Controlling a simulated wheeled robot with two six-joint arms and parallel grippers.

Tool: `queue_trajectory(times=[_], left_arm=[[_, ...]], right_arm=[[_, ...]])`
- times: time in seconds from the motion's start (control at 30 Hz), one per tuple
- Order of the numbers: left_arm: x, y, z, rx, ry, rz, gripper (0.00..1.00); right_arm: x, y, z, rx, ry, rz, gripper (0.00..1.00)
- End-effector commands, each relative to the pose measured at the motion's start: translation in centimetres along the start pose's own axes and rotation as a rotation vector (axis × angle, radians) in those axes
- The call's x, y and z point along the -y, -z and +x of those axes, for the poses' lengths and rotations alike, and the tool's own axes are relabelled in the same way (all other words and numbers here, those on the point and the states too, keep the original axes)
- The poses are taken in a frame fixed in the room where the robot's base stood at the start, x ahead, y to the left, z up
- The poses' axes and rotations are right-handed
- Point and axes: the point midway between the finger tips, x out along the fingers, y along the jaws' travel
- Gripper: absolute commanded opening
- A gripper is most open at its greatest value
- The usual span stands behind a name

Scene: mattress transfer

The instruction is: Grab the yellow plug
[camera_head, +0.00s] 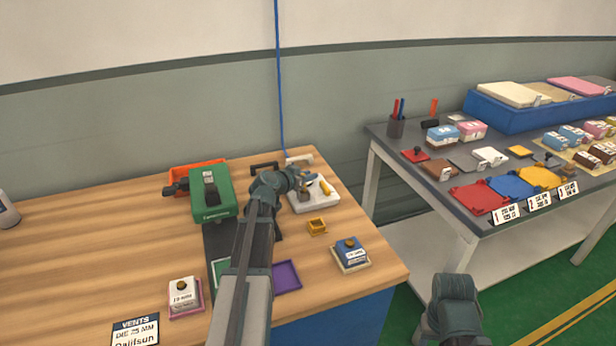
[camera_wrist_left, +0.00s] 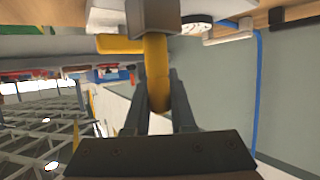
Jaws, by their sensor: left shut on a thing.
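The yellow plug (camera_head: 324,187) is at the white device (camera_head: 318,203) near the back right of the wooden table. In the left wrist view the yellow plug (camera_wrist_left: 157,72) is a rounded yellow stem under a dark block. My left gripper (camera_head: 308,182) is at the plug, and its fingers (camera_wrist_left: 160,108) are shut on the stem, one on each side. My arm hides part of the device. I cannot tell whether the plug still touches the device. My right gripper is out of view; only part of that arm shows at the lower right.
A green machine (camera_head: 211,192) and an orange bin (camera_head: 197,174) stand to the left. A grey table (camera_head: 400,147) with many coloured pieces stands right, across a gap.

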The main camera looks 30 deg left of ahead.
Motion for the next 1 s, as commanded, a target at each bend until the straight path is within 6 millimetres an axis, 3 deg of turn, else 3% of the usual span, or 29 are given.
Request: queue_trajectory(times=[0.03, 0.1, 0.6, 0.8, 1.0], left_arm=[[0.0, 1.2, -0.5, 0.000, 0.000, 0.000, 0.00], [-0.4, -0.1, -2.2, 0.000, 0.002, 0.000, 0.00], [-2.1, -3.2, -12.3, 0.000, 0.003, -0.001, 0.00], [-2.4, -3.9, -14.5, 0.000, 0.001, -0.001, 0.00], [-2.5, -4.2, -15.3, 0.000, 0.000, 0.000, 0.00]], right_arm=[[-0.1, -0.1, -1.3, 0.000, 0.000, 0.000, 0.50], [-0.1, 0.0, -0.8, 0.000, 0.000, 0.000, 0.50], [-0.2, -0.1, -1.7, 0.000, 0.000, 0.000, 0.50], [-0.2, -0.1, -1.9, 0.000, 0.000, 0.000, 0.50], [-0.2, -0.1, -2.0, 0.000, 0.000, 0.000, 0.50]])
